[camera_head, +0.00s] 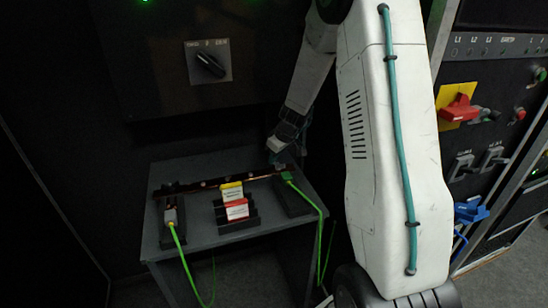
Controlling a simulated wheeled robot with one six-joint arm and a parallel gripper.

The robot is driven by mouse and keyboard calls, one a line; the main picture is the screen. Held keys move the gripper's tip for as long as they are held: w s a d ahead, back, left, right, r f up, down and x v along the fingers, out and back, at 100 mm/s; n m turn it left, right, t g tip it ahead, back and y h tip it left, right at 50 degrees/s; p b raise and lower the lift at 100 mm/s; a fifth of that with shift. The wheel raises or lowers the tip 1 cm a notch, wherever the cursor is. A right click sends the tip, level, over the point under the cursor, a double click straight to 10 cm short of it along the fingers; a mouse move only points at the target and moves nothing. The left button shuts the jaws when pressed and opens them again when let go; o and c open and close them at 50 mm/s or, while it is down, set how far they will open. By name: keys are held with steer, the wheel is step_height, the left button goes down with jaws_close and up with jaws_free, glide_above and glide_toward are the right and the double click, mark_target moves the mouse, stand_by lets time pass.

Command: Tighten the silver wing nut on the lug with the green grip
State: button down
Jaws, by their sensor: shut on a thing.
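The green grip (287,176) is at the right end of a dark bar with a copper-coloured strip (258,178) on a small grey table. A green cable (314,204) runs from it over the table's right edge. My gripper (279,160) is at the far side of this grip, at the bar's right end, pointing down. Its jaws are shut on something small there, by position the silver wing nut. The nut and the lug are hidden by the gripper and too small to make out.
A second lug with a pale grip (170,214) and green cable is at the table's left. A black rack (238,224) with yellow and red labelled pieces stands between. A dark panel with a rotary switch (208,62) is behind. A cabinet with a red handle (460,108) is at right.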

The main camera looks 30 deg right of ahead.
steer(key=m+h, duration=0.1)
steer(key=m, duration=0.2)
steer(key=d+m+h, duration=0.1)
steer(key=m, duration=0.2)
steer(key=m+h, duration=0.1)
steer(key=m, duration=0.3)
steer(key=m+g+h, duration=0.1)
steer(key=m, duration=0.1)
steer(key=shift+s+d+h, duration=0.2)
steer(key=shift+d+h, duration=0.1)
steer(key=m, duration=0.2)
steer(key=m+g, duration=0.1)
steer(key=m, duration=0.1)
steer(key=m+g+h, duration=0.1)
steer(key=m, duration=0.1)
steer(key=shift+s+d+m, duration=0.25)
steer(key=shift+s+m, duration=0.15)
steer(key=m+g, duration=0.1)
steer(key=m, duration=0.2)
steer(key=s+m+g, duration=0.1)
steer(key=m, duration=0.1)
steer(key=shift+m+g, duration=0.3)
steer(key=shift+m, duration=0.1)
steer(key=c, duration=1.6)
jaws_free()
steer(key=shift+o, duration=0.2)
steer(key=shift+w+r, duration=0.1)
